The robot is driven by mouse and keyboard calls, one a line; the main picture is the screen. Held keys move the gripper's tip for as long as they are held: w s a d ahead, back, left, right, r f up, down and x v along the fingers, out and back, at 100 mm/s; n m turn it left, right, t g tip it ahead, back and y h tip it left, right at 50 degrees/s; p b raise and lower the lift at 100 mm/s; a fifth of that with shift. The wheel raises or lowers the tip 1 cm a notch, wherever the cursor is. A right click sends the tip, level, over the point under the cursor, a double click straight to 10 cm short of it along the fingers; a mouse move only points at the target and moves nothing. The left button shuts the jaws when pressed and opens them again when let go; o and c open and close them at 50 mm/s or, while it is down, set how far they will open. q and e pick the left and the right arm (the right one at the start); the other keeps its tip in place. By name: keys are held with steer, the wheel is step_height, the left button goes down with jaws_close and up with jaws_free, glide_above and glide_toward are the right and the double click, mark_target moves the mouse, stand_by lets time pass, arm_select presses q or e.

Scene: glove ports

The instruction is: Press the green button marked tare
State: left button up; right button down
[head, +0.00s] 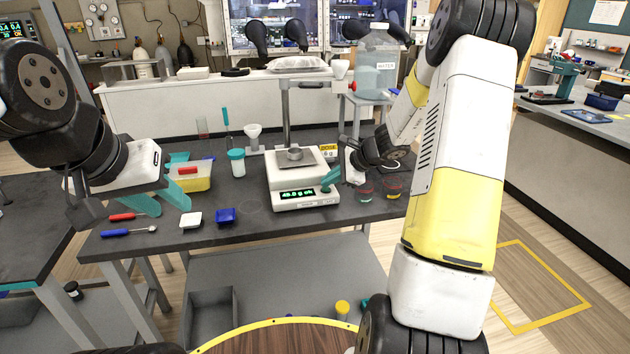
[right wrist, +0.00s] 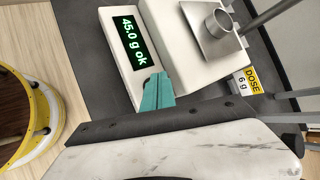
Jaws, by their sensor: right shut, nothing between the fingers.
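The white balance (head: 283,205) stands on the dark bench, with a small metal cup (head: 295,154) on its pan. I do not see the green tare button; the fingers hide part of the panel. My left gripper (head: 168,204) is open and empty over the left side of the bench.
Small red-banded jars (head: 393,188) sit to the right.

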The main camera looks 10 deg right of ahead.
mark_target(329, 189)
steer(key=shift+f, duration=0.2)
stand_by(0.5)
steer(key=shift+r, duration=0.85)
steer(key=shift+r, duration=0.1)
steer(key=shift+r, duration=2.4)
